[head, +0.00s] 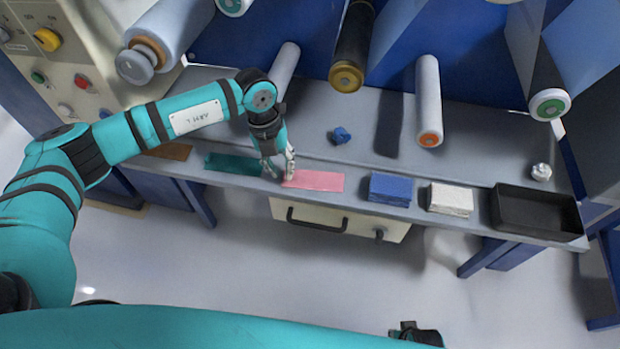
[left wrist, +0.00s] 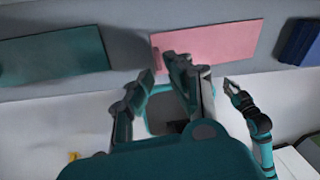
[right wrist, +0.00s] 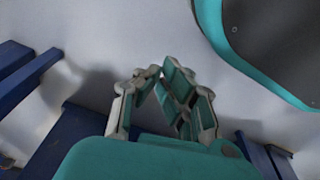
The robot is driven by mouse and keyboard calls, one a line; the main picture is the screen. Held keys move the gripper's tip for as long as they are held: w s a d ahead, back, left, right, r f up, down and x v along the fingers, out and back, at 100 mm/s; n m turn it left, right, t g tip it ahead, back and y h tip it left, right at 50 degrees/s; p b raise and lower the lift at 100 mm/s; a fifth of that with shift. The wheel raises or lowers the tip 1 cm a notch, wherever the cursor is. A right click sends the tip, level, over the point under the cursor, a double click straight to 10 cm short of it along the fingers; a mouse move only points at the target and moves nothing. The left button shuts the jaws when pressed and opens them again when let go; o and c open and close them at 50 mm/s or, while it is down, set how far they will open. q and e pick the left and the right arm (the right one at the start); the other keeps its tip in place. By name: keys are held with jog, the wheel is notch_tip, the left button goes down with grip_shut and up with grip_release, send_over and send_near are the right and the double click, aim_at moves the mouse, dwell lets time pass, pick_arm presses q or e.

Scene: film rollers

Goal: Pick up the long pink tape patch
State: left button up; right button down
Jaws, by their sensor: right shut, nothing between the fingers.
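The long pink tape patch (head: 318,181) lies flat along the front edge of the grey shelf. In the left wrist view, the pink patch (left wrist: 218,42) has a darker narrow strip at its left end. My left gripper (head: 279,172) is open, with its fingers apart at the patch's left end. In the left wrist view, the left gripper's fingertips (left wrist: 160,68) are close to that end; contact cannot be told. My right gripper (right wrist: 159,68) is shut and empty over the floor, away from the shelf.
A dark green patch (head: 232,163) lies left of the pink one. A blue stack (head: 390,188), a white stack (head: 450,199) and a black tray (head: 537,212) stand to the right. Rollers (head: 429,100) stick out above the shelf. A crumpled blue piece (head: 341,135) lies behind.

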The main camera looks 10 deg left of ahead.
pick_arm(q)
jog(key=shift+d+f, duration=0.2)
jog(key=shift+f, duration=1)
jog(key=shift+s, duration=0.1)
grip_shut()
